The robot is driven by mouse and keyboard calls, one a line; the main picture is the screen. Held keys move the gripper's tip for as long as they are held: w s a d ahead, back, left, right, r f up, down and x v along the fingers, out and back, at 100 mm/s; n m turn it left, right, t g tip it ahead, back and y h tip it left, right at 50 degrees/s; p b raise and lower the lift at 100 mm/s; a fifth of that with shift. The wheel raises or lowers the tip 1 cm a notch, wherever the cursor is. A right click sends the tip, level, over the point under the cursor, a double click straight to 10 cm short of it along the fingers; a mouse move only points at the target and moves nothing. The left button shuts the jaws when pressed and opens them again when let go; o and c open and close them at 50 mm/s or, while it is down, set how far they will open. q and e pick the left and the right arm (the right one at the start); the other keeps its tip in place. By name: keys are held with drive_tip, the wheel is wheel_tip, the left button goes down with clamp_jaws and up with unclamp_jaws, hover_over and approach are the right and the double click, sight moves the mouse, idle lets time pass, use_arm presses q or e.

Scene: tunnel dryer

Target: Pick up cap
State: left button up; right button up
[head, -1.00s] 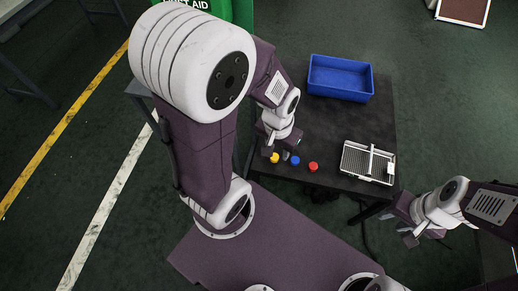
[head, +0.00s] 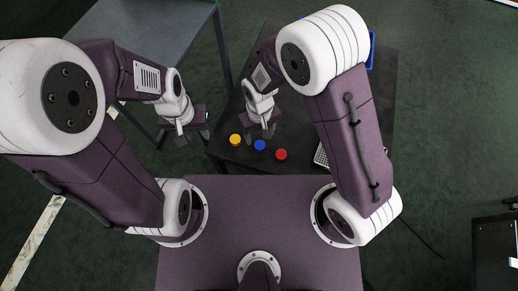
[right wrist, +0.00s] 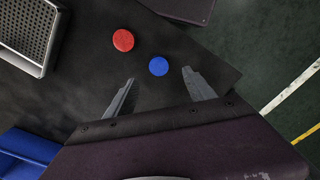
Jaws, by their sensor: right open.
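Three caps lie in a loose row near the front edge of the dark table: yellow (head: 235,139), blue (head: 259,145) and red (head: 281,154). My right gripper (head: 262,132) is just behind the blue cap in the head view, open and empty. In the right wrist view its two fingers (right wrist: 160,92) are spread, with the blue cap (right wrist: 159,66) beyond the gap between their tips and the red cap (right wrist: 123,40) farther up to the left. The yellow cap is not visible there. My left gripper (head: 184,134) is left of the table, away from the caps; its jaw opening is unclear.
The dark table (head: 225,153) carries a blue bin (head: 372,50), mostly hidden by my right arm, and a metal grated tray (head: 321,156), also largely hidden. The tray (right wrist: 36,28) and bin (right wrist: 25,150) show in the right wrist view. A grey table (head: 150,35) stands at upper left.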

sight(260, 145)
wheel_tip(260, 145, down, 4)
drive_tip(key=shift+w+d+r+b, duration=0.1)
drive_tip(key=shift+d+b, duration=0.05)
drive_tip(key=shift+b, duration=0.45)
wheel_tip(260, 145, down, 4)
drive_tip(key=shift+w+f+b, duration=0.1)
drive_tip(key=shift+f+b, duration=0.05)
drive_tip(key=shift+b, duration=0.6)
drive_tip(key=shift+w+f, duration=0.1)
drive_tip(key=shift+f, duration=0.35)
drive_tip(key=shift+r, duration=0.1)
drive_tip(key=shift+c, duration=0.3)
clamp_jaws()
drive_tip(key=shift+r, duration=0.1)
